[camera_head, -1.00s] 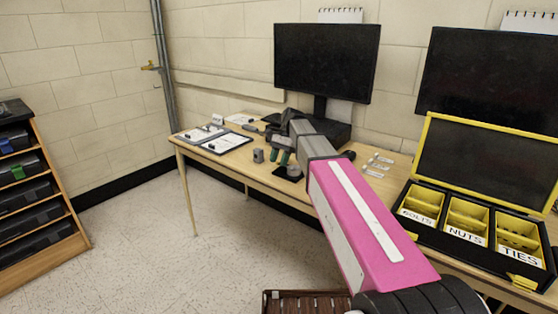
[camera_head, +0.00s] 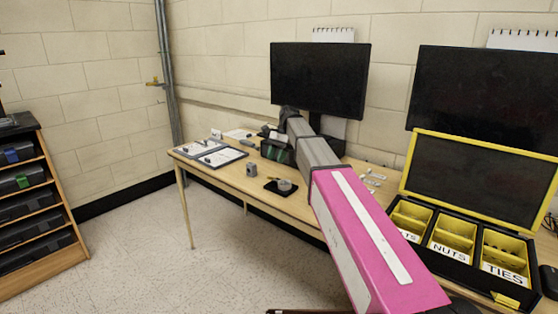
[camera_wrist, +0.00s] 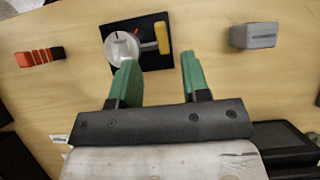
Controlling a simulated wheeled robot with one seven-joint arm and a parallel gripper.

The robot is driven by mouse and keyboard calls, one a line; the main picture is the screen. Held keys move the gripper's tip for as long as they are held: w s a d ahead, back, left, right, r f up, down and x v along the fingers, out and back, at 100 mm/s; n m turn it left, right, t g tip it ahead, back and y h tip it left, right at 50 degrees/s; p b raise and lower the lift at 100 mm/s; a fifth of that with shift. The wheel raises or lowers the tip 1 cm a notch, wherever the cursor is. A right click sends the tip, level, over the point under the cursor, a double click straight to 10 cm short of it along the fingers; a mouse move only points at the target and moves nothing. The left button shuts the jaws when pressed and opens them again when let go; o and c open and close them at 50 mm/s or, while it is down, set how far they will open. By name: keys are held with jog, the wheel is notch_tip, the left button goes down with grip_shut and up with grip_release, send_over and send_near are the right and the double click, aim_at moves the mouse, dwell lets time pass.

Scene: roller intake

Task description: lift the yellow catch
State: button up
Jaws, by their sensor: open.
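The yellow catch (camera_wrist: 162,38) is a short yellow bar at the end of a thin arm. It is on a small black plate (camera_wrist: 155,62) beside a round grey-white knob (camera_wrist: 121,47) with a red mark. The head view shows the plate (camera_head: 271,187) and knob (camera_head: 285,185) on the desk; the catch is too small there to make out clearly. My gripper (camera_wrist: 157,63) has green fingers, open and empty. In the wrist view the catch lies just beyond the fingertips, between their lines, not touched. In the head view my gripper (camera_head: 277,151) is behind the plate.
A grey block (camera_wrist: 254,36) and a red-and-black item (camera_wrist: 40,57) lie either side of the plate. A monitor (camera_head: 320,80) stands behind; an open sorting box (camera_head: 420,252) is right.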

aim_at(268, 177)
jog(key=shift+t+h, duration=0.4)
jog(key=shift+t, duration=0.3)
jog(key=x, duration=0.3)
jog(key=s+x, duration=0.1)
jog(key=x, duration=0.2)
jog(key=a+x, duration=0.1)
jog(key=x, duration=0.2)
jog(key=shift+s+r, duration=0.2)
grip_shut()
